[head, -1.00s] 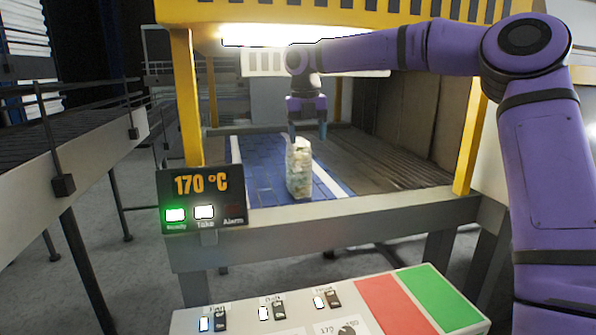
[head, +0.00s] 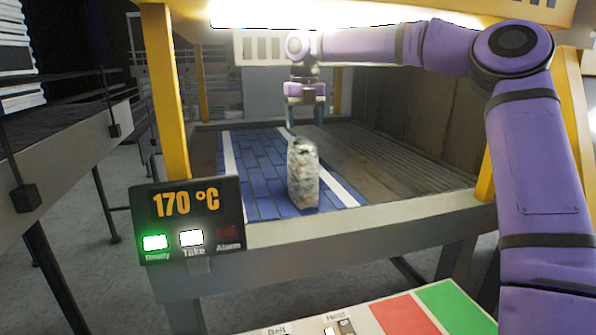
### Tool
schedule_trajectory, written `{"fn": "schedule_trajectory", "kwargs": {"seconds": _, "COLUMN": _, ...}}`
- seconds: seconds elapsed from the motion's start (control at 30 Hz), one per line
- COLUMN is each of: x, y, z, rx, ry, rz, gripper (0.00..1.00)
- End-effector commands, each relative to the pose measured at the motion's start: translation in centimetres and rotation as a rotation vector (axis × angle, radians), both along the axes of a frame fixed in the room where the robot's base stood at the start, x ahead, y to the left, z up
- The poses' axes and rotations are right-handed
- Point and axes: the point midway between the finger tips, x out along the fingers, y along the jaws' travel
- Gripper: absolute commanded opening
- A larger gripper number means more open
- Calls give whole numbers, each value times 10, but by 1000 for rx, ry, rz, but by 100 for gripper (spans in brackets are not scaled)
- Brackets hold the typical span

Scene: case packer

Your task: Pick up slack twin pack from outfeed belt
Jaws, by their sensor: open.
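The twin pack (head: 303,176) stands upright on the blue outfeed belt (head: 255,190), near its front end. It is pale, mottled and wrapped, and I cannot make out its two halves. My gripper (head: 305,118) is above and slightly behind the pack, pointing down, with its fingers apart. The pack's top hides part of the fingertips, so I cannot tell whether they touch it. The far side of the pack is hidden.
A yellow frame post (head: 165,95) and a display (head: 190,220) reading 170 °C, with green and white lamps lit, stand at the front left. A grey front rail (head: 370,225) borders the belt. A control panel (head: 400,315) lies below. Ribbed grey decking (head: 400,170) is bare.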

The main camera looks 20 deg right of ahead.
Motion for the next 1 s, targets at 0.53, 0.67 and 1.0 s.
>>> {"fn": "schedule_trajectory", "kwargs": {"seconds": 0.53, "x": 4, "y": -1, "z": -35, "rx": 0, "ry": 2, "rz": 1, "gripper": 68}}
{"fn": "schedule_trajectory", "kwargs": {"seconds": 0.67, "x": 10, "y": -1, "z": -53, "rx": 1, "ry": 3, "rz": 1, "gripper": 68}}
{"fn": "schedule_trajectory", "kwargs": {"seconds": 1.0, "x": 10, "y": -1, "z": -75, "rx": 0, "ry": -1, "rz": -1, "gripper": 68}}
